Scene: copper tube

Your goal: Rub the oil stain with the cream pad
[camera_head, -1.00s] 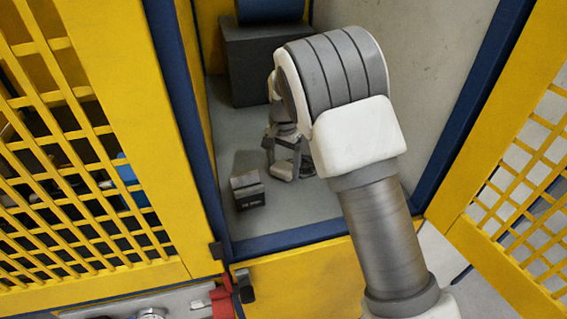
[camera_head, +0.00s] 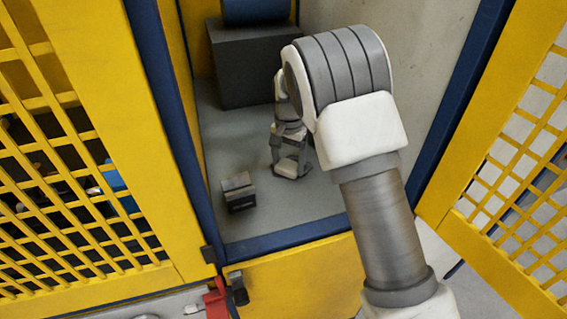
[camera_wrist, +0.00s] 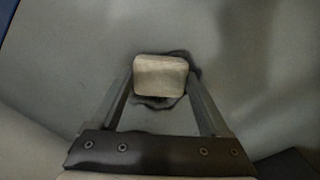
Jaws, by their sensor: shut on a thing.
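The cream pad (camera_wrist: 160,76) is between the two fingers of my gripper (camera_wrist: 161,88) in the wrist view. The fingers are shut on its sides. The dark oil stain (camera_wrist: 196,72) shows around the pad's edges on the grey floor; its middle is hidden under the pad. The pad appears to be on or just above the stain; I cannot tell whether it touches. In the head view my gripper (camera_head: 289,163) points down at the cabinet floor, and the stain cannot be made out there.
A small dark block (camera_head: 239,192) stands on the cabinet floor (camera_head: 290,212), left of my gripper. A large dark grey box (camera_head: 247,66) stands at the back. Blue-edged walls and yellow mesh doors (camera_head: 85,170) frame the opening. The floor in front of the gripper is clear.

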